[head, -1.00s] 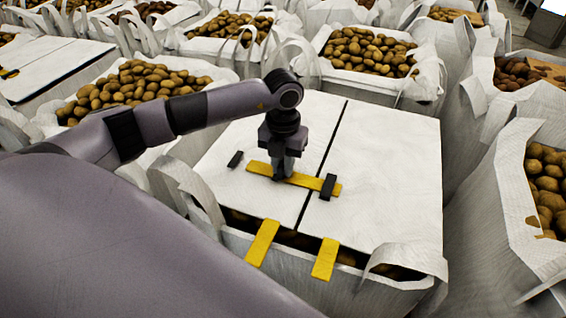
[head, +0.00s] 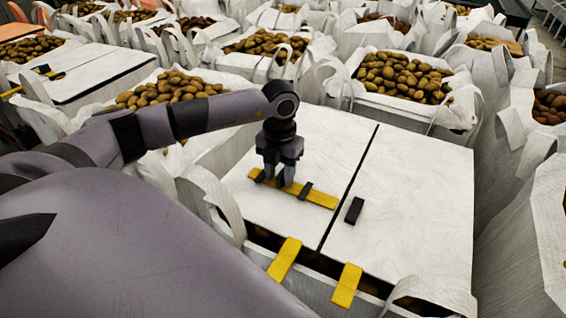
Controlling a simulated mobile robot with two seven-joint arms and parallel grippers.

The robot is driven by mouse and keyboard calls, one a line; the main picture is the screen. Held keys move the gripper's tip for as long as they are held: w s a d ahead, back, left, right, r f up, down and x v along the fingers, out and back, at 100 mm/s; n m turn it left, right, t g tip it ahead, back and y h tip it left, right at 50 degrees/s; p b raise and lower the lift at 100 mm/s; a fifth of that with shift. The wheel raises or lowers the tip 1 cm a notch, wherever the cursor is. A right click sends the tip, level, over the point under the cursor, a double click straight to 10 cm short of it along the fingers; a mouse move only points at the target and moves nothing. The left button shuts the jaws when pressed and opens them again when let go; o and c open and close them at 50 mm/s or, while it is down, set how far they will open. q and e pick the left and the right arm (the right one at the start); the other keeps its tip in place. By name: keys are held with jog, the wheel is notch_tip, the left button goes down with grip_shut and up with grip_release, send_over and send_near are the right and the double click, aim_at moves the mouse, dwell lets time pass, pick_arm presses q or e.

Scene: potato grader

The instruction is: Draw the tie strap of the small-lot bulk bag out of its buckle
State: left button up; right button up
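The small-lot bulk bag (head: 428,178) has two white lid flaps meeting at a dark slit. The yellow tie strap (head: 321,199) lies flat on the left flap. Its right end stops near the slit, and a small dark piece (head: 305,190) lies across it. The black buckle (head: 355,210) sits on the right flap, apart from the strap end, with nothing yellow through it. Another black piece (head: 257,175) is at the strap's left end. My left gripper (head: 280,182) points down over the strap's left half, its fingers spread. Whether they touch the strap is unclear. My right gripper is out of view.
Two yellow tabs (head: 285,259) (head: 347,286) hang at the bag's front edge. Loose white loops (head: 212,197) stand at its left. Open bags of potatoes (head: 405,77) crowd the back and sides. Another lidded bag (head: 82,75) stands at the left.

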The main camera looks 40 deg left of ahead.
aim_at(280, 172)
pick_arm(q)
jog(key=shift+d+r, duration=0.1)
jog(key=shift+r, duration=0.35)
notch_tip(280, 172, up, 6)
jog(key=shift+r, duration=0.15)
jog(key=shift+s, duration=0.1)
dwell(0.5)
